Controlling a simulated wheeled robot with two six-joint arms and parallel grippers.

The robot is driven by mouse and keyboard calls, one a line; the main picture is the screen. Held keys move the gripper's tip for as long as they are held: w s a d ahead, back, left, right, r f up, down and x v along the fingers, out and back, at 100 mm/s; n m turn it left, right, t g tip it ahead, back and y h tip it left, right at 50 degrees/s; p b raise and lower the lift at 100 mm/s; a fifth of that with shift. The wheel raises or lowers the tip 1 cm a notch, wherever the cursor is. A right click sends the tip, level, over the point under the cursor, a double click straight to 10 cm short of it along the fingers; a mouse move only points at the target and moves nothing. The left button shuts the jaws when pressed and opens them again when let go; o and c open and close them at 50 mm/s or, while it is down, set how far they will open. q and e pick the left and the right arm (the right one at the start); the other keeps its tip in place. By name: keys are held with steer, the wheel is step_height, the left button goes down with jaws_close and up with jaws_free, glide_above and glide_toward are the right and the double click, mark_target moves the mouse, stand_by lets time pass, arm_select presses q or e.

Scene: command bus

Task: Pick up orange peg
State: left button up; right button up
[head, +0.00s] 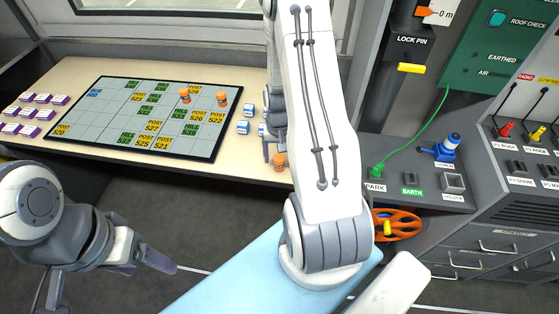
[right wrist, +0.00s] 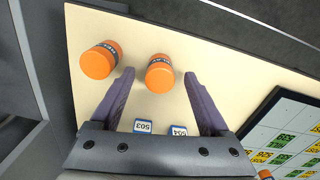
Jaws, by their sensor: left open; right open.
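Two orange pegs with dark lettered bands lie at the top of the right wrist view: the left peg (right wrist: 97,60) and the right peg (right wrist: 159,73). My right gripper (right wrist: 158,88) is open, and the right peg is between or just beyond its fingertips; contact cannot be told. In the head view one orange peg (head: 279,161) shows near the table's front edge, and my right arm hides much of that area. Two more orange pegs (head: 184,95) (head: 222,97) stand on the grid board (head: 75,97). My left gripper (head: 108,276) is open and empty, low at the left.
Blue-and-white blocks (head: 243,127) sit right of the board and also show between my fingers in the right wrist view (right wrist: 144,126). Purple-and-white blocks (head: 27,113) lie at the table's left. A console (head: 412,191) with a green cable stands at right.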

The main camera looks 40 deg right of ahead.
steer(key=shift+f, duration=0.7)
jaws_close()
steer(key=shift+r, duration=0.1)
